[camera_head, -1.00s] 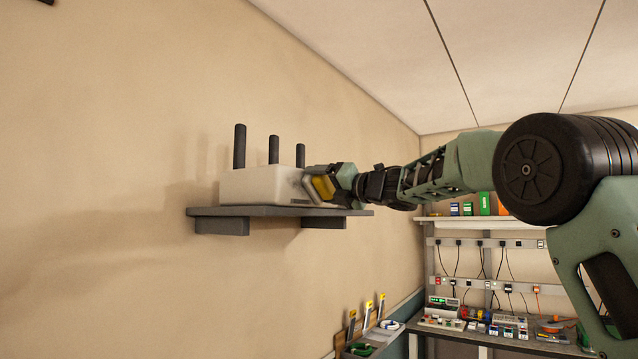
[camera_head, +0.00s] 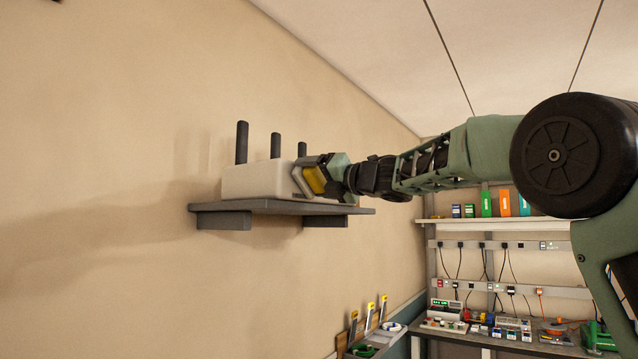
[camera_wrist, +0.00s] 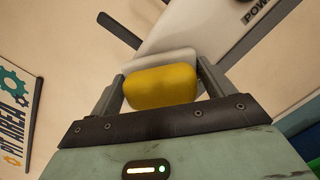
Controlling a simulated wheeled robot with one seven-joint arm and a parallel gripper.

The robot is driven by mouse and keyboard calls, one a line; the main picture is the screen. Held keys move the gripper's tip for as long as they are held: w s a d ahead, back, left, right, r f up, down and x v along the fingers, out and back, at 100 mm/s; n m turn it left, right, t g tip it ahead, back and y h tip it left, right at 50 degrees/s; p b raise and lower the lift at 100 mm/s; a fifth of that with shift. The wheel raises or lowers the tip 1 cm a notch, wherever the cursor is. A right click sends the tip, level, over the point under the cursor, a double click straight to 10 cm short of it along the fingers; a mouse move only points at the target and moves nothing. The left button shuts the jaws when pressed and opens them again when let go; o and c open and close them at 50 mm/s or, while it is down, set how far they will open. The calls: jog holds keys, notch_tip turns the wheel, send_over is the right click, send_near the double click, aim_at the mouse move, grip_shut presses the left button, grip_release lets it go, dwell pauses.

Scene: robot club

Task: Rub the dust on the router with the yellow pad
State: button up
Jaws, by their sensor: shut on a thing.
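The router (camera_head: 250,180) is a white box with three dark upright antennas. It stands on a grey wall shelf (camera_head: 270,207), and its right part is partly hidden behind my gripper. My gripper (camera_head: 313,178) is shut on the yellow pad (camera_head: 315,180) at the router's right end. In the wrist view the yellow pad (camera_wrist: 162,87) sits between the two fingers, with a pale layer on its far side. The white router (camera_wrist: 200,22) lies just beyond it. I cannot tell whether the pad touches the router. No dust is clearly visible.
The beige wall (camera_head: 110,120) backs the shelf. Below right stands a workbench (camera_head: 480,339) with small parts, under a rack with hanging cables and a shelf of coloured boxes (camera_head: 487,203). A bin with tools (camera_head: 370,340) stands low by the wall. Space below the wall shelf is open.

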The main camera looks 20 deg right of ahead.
aim_at(287, 174)
jog(key=shift+s+a+b, duration=0.4)
jog(key=shift+s+a, duration=0.2)
jog(key=shift+a, duration=0.3)
jog(key=shift+s+a+b, duration=0.4)
jog(key=shift+s+a, duration=0.25)
jog(key=shift+a, duration=0.2)
jog(key=shift+s+a+b, duration=0.4)
jog(key=shift+s+a, duration=0.2)
jog(key=shift+a, duration=0.3)
jog(key=shift+d+r+b+v, duration=0.15)
jog(key=shift+b+v, duration=0.2)
jog(key=shift+v, duration=1.15)
jog(key=shift+d+r+b+v, duration=0.2)
jog(key=shift+b+v, duration=0.1)
jog(key=shift+v, duration=1.15)
jog(key=shift+w, duration=0.1)
jog(key=shift+b+v, duration=0.3)
jog(key=shift+v, duration=1.15)
jog(key=shift+w+d+r, duration=0.1)
jog(key=shift+d+r, duration=0.05)
jog(key=shift+d, duration=0.05)
